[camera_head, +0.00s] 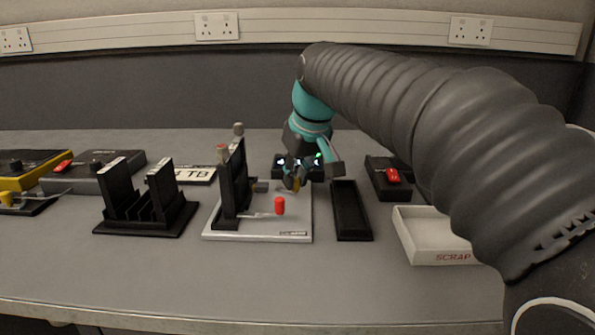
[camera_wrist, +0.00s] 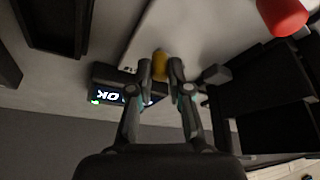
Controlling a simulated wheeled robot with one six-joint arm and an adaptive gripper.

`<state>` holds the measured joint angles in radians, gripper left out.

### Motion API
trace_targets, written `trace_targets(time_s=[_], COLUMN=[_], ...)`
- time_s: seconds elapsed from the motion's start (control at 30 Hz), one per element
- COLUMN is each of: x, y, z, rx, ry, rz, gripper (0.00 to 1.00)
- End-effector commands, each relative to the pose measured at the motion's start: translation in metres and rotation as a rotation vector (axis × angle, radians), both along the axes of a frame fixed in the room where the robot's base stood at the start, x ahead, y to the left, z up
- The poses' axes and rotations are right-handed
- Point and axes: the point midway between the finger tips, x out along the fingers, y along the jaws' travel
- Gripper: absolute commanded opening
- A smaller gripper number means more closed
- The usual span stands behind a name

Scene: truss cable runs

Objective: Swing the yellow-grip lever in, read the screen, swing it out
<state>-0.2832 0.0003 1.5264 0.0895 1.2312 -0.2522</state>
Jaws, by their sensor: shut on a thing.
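My gripper (camera_head: 297,178) is shut on the yellow grip (camera_wrist: 159,63) of a lever at the back right of the white base plate (camera_head: 258,231). In the wrist view, both fingertips (camera_wrist: 160,73) close around the grip. A small black screen box (camera_wrist: 128,82) stands just behind it. Its screen shows upside down there and reads "OK" beside a green light; my fingers cover part of it. In the head view the screen (camera_head: 283,162) is partly hidden by my gripper. A red grip (camera_head: 279,205) on another lever stands nearer the front, and also shows in the wrist view (camera_wrist: 282,14).
A tall black upright (camera_head: 234,187) rises on the plate, left of my gripper. A slotted black holder (camera_head: 146,212) stands further left. A black tray (camera_head: 350,212), a white SCRAP tray (camera_head: 420,252) and a black box with a red switch (camera_head: 386,182) lie right. The front table strip is clear.

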Motion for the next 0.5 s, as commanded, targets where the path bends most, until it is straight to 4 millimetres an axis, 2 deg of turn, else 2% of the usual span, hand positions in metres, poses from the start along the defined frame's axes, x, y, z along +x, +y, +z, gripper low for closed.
trace_targets(time_s=[0.2, 0.5], x=[-0.0070, -0.0112], y=[0.0045, 0.0081], z=[0.0012, 0.0007], rx=[-0.002, 0.000], ry=[0.001, 0.001], rz=[-0.175, -0.342], gripper=[0.00, 0.00])
